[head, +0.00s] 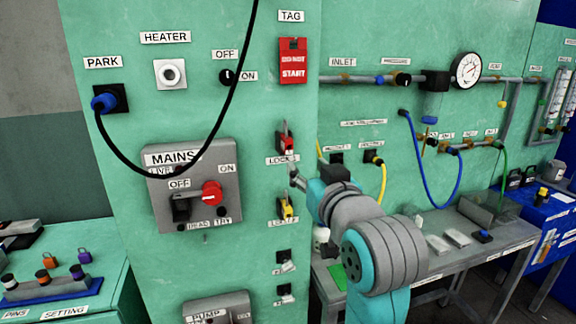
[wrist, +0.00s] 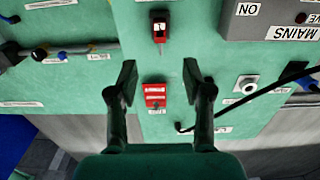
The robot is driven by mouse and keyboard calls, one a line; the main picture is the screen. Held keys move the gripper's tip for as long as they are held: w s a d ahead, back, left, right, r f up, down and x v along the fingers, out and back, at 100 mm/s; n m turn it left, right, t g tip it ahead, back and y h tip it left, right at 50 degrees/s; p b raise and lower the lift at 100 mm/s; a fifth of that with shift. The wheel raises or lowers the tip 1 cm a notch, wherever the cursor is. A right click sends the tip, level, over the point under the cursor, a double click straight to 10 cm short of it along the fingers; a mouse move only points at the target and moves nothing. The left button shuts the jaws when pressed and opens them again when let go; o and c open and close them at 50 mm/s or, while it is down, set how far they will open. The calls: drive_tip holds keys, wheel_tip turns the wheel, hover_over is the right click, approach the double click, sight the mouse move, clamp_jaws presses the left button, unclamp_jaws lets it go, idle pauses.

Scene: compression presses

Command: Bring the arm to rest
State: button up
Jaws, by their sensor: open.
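My gripper (head: 298,181) is in front of the green panel in the head view, between the two lock spots and partly seen past my arm. In the wrist view my gripper (wrist: 160,78) has its two dark fingers spread wide with nothing between them. That view is upside down. The red tag (wrist: 155,96) shows beyond the fingers, and the red lock (wrist: 159,30) shows above it. In the head view the red tag (head: 292,62) hangs under the TAG label, and the red lock (head: 286,142) is above my gripper. A yellow lock (head: 287,207) sits below.
The MAINS box (head: 195,190) with a red knob (head: 212,193) is left of my arm. A black cable loops from the blue PARK plug (head: 104,102). Pipes with a gauge (head: 466,69) and hoses are at right, above a grey bench (head: 485,245). Padlocks lie on the left table.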

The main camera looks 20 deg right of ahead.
drive_tip(key=s+f+g, duration=0.1)
drive_tip(key=s+f, duration=0.3)
drive_tip(key=f, duration=0.7)
drive_tip(key=s+f, duration=0.4)
drive_tip(key=f, duration=0.6)
drive_tip(key=s+f+g, duration=0.1)
drive_tip(key=s+f, duration=0.3)
drive_tip(key=f, duration=0.7)
drive_tip(key=s+f, duration=0.5)
drive_tip(key=s, duration=0.3)
drive_tip(key=s+f, duration=0.4)
drive_tip(key=s, duration=0.4)
drive_tip(key=s+g, duration=0.1)
drive_tip(key=s, duration=1.6)
drive_tip(key=shift+s+f, duration=0.2)
